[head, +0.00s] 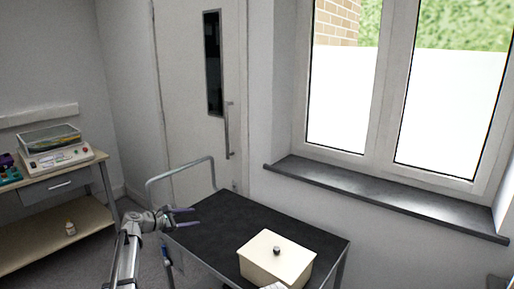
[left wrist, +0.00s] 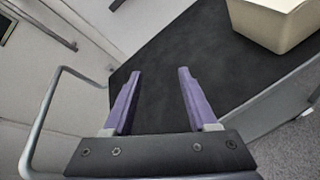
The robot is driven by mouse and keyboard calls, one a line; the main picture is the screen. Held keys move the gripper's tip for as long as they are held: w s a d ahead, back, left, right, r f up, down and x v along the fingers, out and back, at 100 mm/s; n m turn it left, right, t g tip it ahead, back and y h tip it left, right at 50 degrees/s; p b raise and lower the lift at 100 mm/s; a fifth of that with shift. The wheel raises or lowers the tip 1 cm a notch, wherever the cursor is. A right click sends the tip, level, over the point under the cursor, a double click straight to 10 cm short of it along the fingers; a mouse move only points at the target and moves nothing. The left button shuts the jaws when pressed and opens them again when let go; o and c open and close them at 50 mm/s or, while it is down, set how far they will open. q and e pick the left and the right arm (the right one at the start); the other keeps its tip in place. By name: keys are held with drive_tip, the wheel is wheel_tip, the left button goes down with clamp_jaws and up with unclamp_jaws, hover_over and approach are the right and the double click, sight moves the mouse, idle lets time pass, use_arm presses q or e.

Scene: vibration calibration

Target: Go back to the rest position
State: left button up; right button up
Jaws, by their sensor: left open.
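My left gripper (head: 184,217) is open and empty in the head view, by the left edge of the dark-topped cart (head: 219,217). In the left wrist view, its two purple fingers (left wrist: 156,97) stand apart with only the black cart top (left wrist: 160,50) behind them. A cream box (head: 277,262) with a dark knob on its lid sits on the cart's near right part. A corner of the box also shows at the top right of the left wrist view (left wrist: 275,22). My right gripper is not in view.
A wooden bench (head: 60,184) at the left holds a white device (head: 57,152) with a clear cover. A windowsill (head: 380,196) lies behind the cart.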

use_arm(q)
drive_tip(key=s+d+f+m+g+y+p, duration=0.1)
drive_tip(key=s+d+f+m+g+p, duration=0.15)
drive_tip(key=s+d+m, duration=0.5)
drive_tip(key=s+d+f+m+g+y+p, duration=0.1)
drive_tip(key=s+d+f+m+g, duration=0.25)
drive_tip(key=s+d, duration=0.7)
drive_tip(key=s+m+g+y+p, duration=0.2)
drive_tip(key=s+m+y, duration=0.2)
drive_tip(key=s, duration=0.7)
drive_tip(key=s+d+m+g+y+p, duration=0.1)
drive_tip(key=s+m+g+y+p, duration=0.1)
drive_tip(key=s+m+y, duration=0.3)
drive_tip(key=s+m, duration=0.4)
drive_tip(key=s, duration=0.3)
drive_tip(key=shift+r+m, duration=0.2)
drive_tip(key=shift+m, duration=0.1)
drive_tip(key=shift+d, duration=0.15)
